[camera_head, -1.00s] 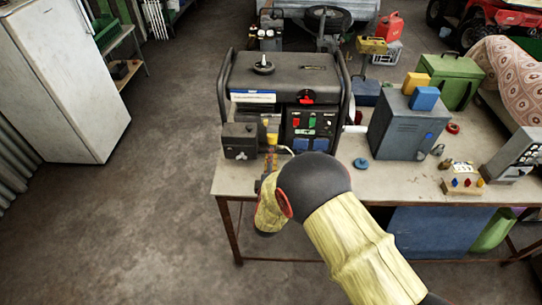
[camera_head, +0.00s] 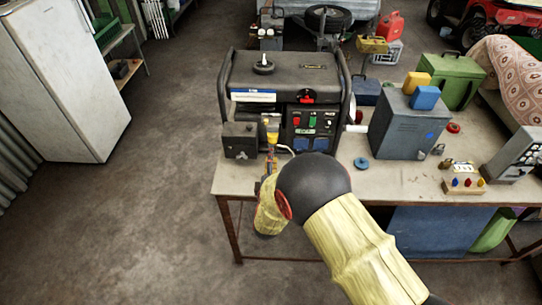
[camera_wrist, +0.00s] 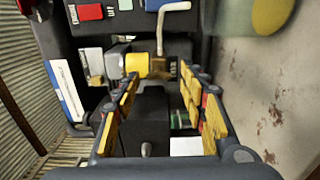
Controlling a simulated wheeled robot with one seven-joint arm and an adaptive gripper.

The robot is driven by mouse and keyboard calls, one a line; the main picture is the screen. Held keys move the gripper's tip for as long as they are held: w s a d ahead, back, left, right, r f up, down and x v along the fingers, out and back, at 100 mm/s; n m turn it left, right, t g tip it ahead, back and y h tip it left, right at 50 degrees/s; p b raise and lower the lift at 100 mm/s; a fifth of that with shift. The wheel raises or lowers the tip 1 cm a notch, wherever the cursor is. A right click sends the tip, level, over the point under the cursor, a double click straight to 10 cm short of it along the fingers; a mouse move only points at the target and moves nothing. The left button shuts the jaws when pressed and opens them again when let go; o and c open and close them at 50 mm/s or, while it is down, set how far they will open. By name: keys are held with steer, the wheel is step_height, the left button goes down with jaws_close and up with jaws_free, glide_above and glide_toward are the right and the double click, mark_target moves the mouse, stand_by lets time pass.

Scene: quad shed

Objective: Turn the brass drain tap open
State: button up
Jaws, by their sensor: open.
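The brass drain tap (camera_wrist: 162,66) shows at the upper middle of the wrist view, with a yellow collar (camera_wrist: 137,64) to its left. A pale bent tube (camera_wrist: 176,7) runs up from the tap's brass stem. My gripper (camera_wrist: 160,82) is open, with yellow-padded fingers either side of a gap just below the tap. Nothing is held; I cannot tell whether a fingertip touches the tap. In the head view, the yellow collar (camera_head: 272,138) shows at the front of the generator (camera_head: 285,85), and my wrist hides much of the area below it.
The generator stands on a workbench (camera_head: 228,180). A small dark box (camera_head: 240,141) sits left of the tap area. A blue ring (camera_head: 361,163) and a grey metal cabinet (camera_head: 405,125) are to the right. Open floor (camera_head: 140,220) lies left of the bench.

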steer(key=s, duration=1.1)
steer(key=shift+a, duration=0.2)
